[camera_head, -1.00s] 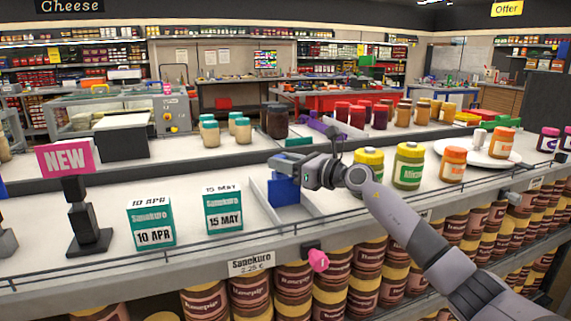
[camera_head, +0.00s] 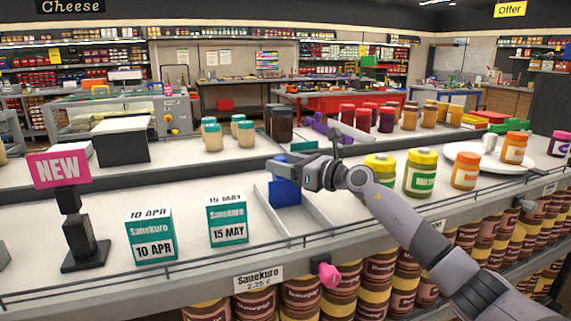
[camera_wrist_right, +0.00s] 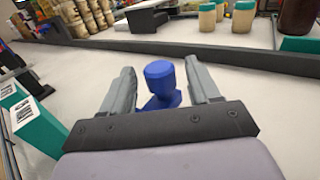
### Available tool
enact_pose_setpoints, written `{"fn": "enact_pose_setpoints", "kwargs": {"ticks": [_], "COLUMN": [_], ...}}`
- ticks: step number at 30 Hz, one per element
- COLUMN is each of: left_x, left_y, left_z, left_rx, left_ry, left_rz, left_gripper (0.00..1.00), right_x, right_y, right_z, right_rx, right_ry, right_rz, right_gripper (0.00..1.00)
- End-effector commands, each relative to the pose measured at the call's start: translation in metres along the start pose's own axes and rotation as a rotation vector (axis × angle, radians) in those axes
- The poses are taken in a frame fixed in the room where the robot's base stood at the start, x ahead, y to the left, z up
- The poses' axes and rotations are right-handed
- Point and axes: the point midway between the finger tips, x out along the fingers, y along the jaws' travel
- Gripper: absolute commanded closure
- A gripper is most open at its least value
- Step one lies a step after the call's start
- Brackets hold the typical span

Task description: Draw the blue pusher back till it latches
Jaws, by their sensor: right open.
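The blue pusher (camera_head: 285,193) stands upright at the far end of a pale, low-walled channel (camera_head: 318,217) on the shelf. My right gripper (camera_head: 285,165) is just above it, coming in from the right. In the right wrist view the pusher's round blue knob (camera_wrist_right: 159,78) shows between the two open fingers of the gripper (camera_wrist_right: 160,88), with gaps on both sides. Its lower blue part is partly hidden by my gripper's dark front edge. From these frames I cannot tell whether it is latched. My left gripper is not in view.
Two teal-and-white Sanekuro boxes (camera_head: 151,237) (camera_head: 227,220) stand left of the channel. A pink NEW sign (camera_head: 58,169) is farther left. Yellow-lidded jars (camera_head: 421,173) stand under and beside my right arm. A thin rail runs along the shelf's front edge.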

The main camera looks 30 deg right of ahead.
Motion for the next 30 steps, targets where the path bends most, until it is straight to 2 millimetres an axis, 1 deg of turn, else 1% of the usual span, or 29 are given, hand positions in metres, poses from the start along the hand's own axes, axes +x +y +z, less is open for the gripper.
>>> {"fn": "enact_pose_setpoints", "kwargs": {"ticks": [5,8,15,21,25,30], "left_x": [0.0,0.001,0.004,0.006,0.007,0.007], "left_y": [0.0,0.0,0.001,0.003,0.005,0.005], "left_z": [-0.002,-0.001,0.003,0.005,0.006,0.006], "left_rx": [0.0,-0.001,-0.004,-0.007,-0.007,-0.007], "left_ry": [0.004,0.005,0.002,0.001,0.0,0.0], "left_rz": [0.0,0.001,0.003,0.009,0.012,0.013], "left_gripper": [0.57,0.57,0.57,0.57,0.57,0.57], "right_x": [-0.003,-0.011,-0.043,-0.063,-0.07,-0.072], "right_y": [0.0,-0.001,0.0,-0.001,0.0,0.0], "right_z": [-0.001,-0.002,-0.003,-0.002,-0.001,0.0], "right_rx": [-0.001,-0.002,-0.003,-0.001,-0.001,0.001], "right_ry": [0.001,0.002,0.003,0.001,0.001,0.0], "right_rz": [0.0,-0.002,-0.001,-0.001,0.0,0.0], "right_gripper": [0.39,0.39,0.39,0.39,0.39,0.39]}}
